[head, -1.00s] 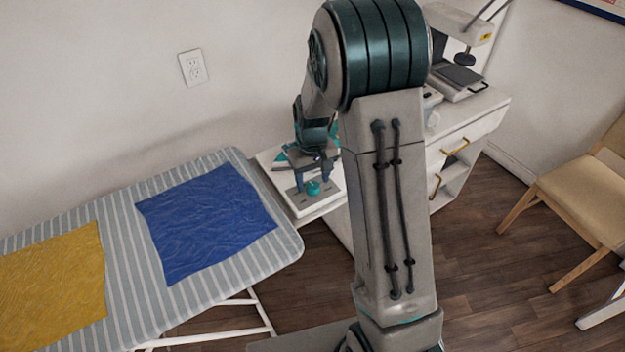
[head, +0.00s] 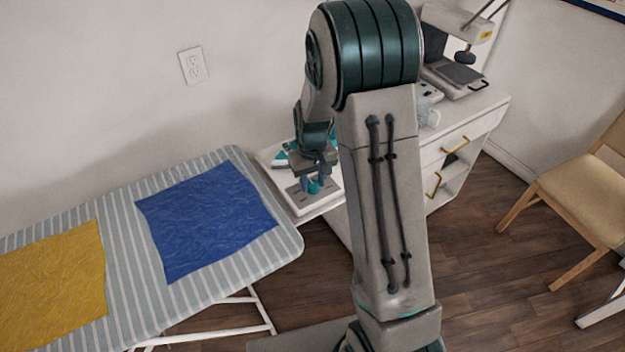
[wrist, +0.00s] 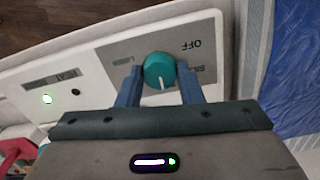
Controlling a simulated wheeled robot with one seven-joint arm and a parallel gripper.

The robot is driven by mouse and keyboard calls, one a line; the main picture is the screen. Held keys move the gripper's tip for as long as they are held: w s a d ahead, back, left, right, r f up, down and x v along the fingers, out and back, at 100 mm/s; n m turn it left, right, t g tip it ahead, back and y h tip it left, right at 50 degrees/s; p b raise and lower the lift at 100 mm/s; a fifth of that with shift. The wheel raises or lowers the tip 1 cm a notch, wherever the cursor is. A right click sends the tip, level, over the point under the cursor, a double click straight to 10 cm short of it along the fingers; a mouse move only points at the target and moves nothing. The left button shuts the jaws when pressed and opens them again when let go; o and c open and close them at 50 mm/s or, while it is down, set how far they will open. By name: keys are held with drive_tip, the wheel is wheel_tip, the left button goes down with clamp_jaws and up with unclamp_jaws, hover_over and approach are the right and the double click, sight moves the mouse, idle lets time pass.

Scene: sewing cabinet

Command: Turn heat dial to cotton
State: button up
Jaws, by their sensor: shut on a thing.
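The teal heat dial (wrist: 158,68) sits on a grey plate of a white panel (wrist: 100,72) in the wrist view. Its white mark points towards the bottom of the picture. An upside-down OFF label (wrist: 191,45) is at its upper right; the smaller labels left and right of it are hard to read. My gripper (wrist: 159,82) has one finger on each side of the dial and is shut on it. In the head view, my gripper (head: 313,182) points down over the dial at the white station (head: 299,207) beside the ironing board.
A striped ironing board (head: 120,235) with blue cloth (head: 205,222) and yellow cloth (head: 52,285) lies left of the station. A white cabinet (head: 460,140) with a press (head: 458,75) stands behind my arm. A wooden chair (head: 585,195) is right.

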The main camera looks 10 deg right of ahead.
sight(313, 183)
drive_tip(key=m+b, duration=0.1)
drive_tip(key=m, duration=1)
idle(0.3)
drive_tip(key=shift+m, duration=0.4)
drive_tip(key=o, duration=1)
drive_tip(key=shift+c, duration=0.2)
wheel_tip(313, 183, up, 14)
drive_tip(key=b, duration=0.1)
